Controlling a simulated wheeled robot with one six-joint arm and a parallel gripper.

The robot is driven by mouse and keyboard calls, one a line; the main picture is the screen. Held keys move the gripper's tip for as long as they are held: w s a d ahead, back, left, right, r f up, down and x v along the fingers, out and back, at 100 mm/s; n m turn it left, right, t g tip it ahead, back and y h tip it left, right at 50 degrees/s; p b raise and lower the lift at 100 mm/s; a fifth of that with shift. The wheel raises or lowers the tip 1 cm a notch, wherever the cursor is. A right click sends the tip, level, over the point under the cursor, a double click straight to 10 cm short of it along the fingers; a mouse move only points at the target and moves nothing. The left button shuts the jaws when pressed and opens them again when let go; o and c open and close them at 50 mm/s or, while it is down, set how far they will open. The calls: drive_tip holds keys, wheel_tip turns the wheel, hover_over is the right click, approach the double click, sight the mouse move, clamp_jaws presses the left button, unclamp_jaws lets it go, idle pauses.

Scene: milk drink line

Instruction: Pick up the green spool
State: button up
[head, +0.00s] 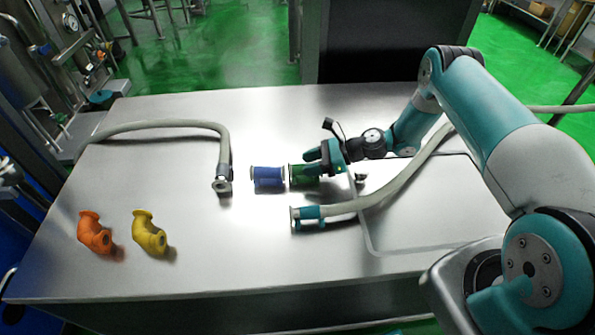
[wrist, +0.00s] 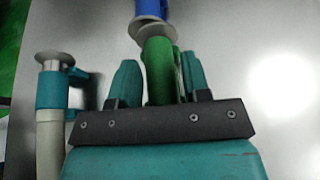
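The green spool (head: 304,175) lies on its side on the metal table, just right of the blue spool (head: 267,177). My gripper (head: 325,158) is at the green spool's right end, reaching in from the right. In the wrist view the green spool (wrist: 160,66) sits between the two teal fingers of my gripper (wrist: 160,82), with its pale flange beyond the fingertips. The fingers are very close to its sides; whether they press on it cannot be told. The near end of the spool is hidden by my gripper. The blue spool (wrist: 151,9) shows beyond it.
A grey hose with a teal end (head: 309,213) lies right in front of the spools; its metal end (wrist: 54,60) shows at left. Another hose (head: 222,150) lies left. An orange elbow (head: 94,232) and a yellow elbow (head: 149,232) lie front left. The table's (head: 220,265) front middle is clear.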

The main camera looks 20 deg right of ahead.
drive_tip(key=c, duration=0.4)
drive_tip(key=shift+r, duration=0.15)
